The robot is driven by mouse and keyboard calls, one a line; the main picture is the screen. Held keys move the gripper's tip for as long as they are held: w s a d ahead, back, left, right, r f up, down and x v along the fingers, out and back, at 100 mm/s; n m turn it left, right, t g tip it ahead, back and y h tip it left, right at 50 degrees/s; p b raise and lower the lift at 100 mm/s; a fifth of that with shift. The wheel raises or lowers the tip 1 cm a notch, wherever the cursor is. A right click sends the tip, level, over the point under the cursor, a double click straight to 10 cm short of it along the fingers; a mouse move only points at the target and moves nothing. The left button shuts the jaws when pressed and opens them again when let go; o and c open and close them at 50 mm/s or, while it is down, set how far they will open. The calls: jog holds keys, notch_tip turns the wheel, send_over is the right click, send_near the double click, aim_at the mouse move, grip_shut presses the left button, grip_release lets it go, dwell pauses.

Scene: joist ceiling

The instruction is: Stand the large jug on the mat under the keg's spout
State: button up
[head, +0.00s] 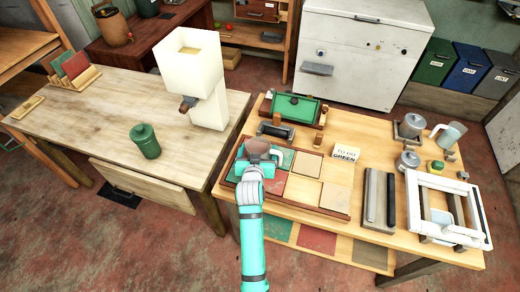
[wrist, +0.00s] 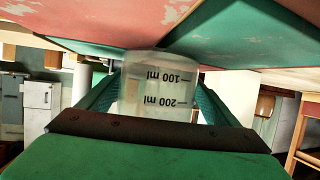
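My gripper (head: 259,158) is over the tiled tray on the right table. In the wrist view its green fingers (wrist: 158,108) are against both sides of a clear jug (wrist: 158,85) marked 100 ml and 200 ml, upside down in the picture. The jug's pale handle (head: 278,154) shows in the head view. Its base is at or just above the tiles; I cannot tell which. Another clear jug (head: 452,133) stands at the right table's far right.
A cream dispenser (head: 190,62) with a dark spout and a green canister (head: 145,141) stand on the left table (head: 88,112). A gap separates the tables. A white frame (head: 475,212), metal pots (head: 408,160) and a small sign (head: 346,153) crowd the right table.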

jog(key=shift+a, duration=0.55)
jog(key=shift+s, duration=0.1)
jog(key=shift+d, duration=0.2)
